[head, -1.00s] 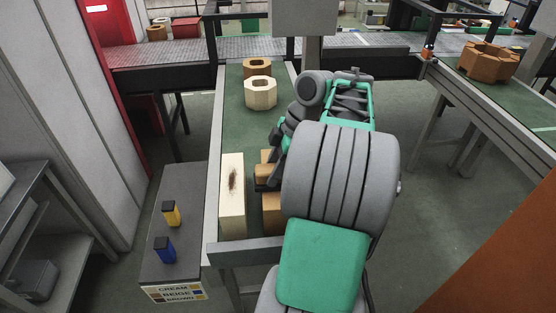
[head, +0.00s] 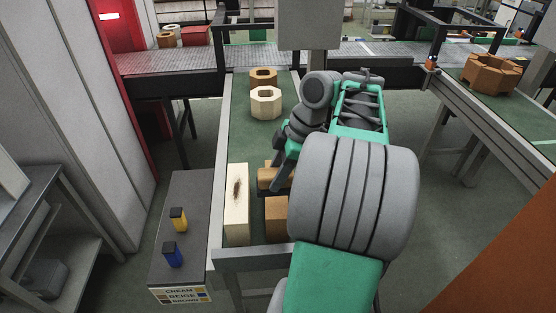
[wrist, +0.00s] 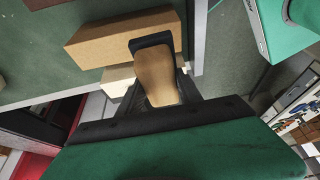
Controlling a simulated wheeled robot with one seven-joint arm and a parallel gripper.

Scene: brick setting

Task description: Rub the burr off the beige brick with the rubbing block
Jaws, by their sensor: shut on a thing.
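The tan brick that I take for the beige brick (head: 276,222) lies on the green bench top, right of the cream brick, partly hidden by my arm. It shows as a long tan block in the wrist view (wrist: 100,42). No burr can be made out on it. My gripper (wrist: 153,65) is shut on a brown, rounded block that I take for the rubbing block (wrist: 158,78). This block also shows in the head view (head: 266,179), over or beside the tan brick's far part. Whether it touches the brick I cannot tell.
A long cream brick (head: 236,218) with a dark mark on top lies to the left. A cream hollow block (head: 266,112) and a brown one (head: 263,85) stand farther back. A dark side stand (head: 190,215) holds a yellow and a blue item. The mid-bench is clear.

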